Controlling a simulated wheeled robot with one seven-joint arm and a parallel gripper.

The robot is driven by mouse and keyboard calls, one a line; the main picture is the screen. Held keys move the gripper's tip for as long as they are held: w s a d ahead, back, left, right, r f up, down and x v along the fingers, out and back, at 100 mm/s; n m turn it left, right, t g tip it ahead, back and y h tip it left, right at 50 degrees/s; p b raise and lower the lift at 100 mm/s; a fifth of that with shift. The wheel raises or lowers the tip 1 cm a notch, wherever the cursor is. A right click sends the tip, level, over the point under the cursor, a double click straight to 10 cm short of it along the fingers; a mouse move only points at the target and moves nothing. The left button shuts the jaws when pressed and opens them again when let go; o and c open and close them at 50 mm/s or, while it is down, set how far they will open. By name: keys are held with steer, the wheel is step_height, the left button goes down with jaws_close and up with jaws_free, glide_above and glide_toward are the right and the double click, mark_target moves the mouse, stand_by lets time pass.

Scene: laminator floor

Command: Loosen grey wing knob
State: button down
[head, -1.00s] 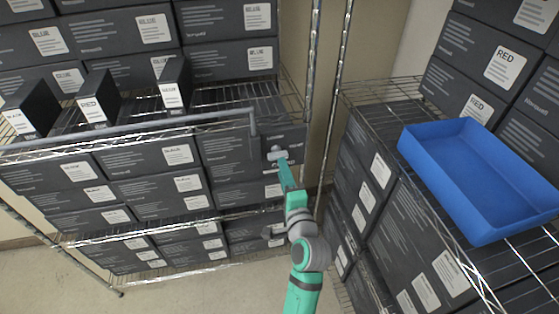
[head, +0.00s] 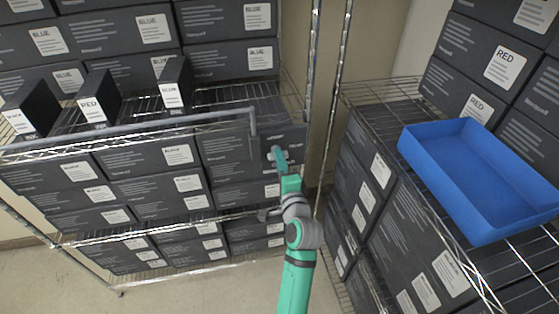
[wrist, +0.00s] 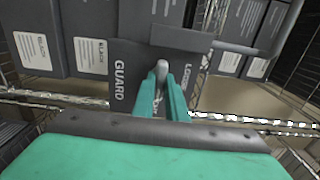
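The grey wing knob (wrist: 162,70) sits on a dark guard plate (wrist: 125,65) with the words GUARD and part of LOCKED on it. In the wrist view its wing stands lengthwise between the tips of my teal gripper (wrist: 162,85), with one finger on each side. The gap between the fingers is small, and I cannot tell whether both touch the knob. In the head view my gripper (head: 280,158) is at the plate and partly covers the knob.
A grey guard bar (head: 130,127) runs along the left shelf front, before several dark boxes with colour labels. A blue tray (head: 440,185) lies on the right wire shelf. A narrow gap separates the two racks. Bare floor (head: 200,290) shows below.

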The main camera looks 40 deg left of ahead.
steer(key=shift+n, duration=0.3)
steer(key=n, duration=1.7)
steer(key=shift+n, duration=0.3)
stand_by(0.5)
steer(key=c, duration=1.8)
jaws_free()
steer(key=shift+o, duration=0.2)
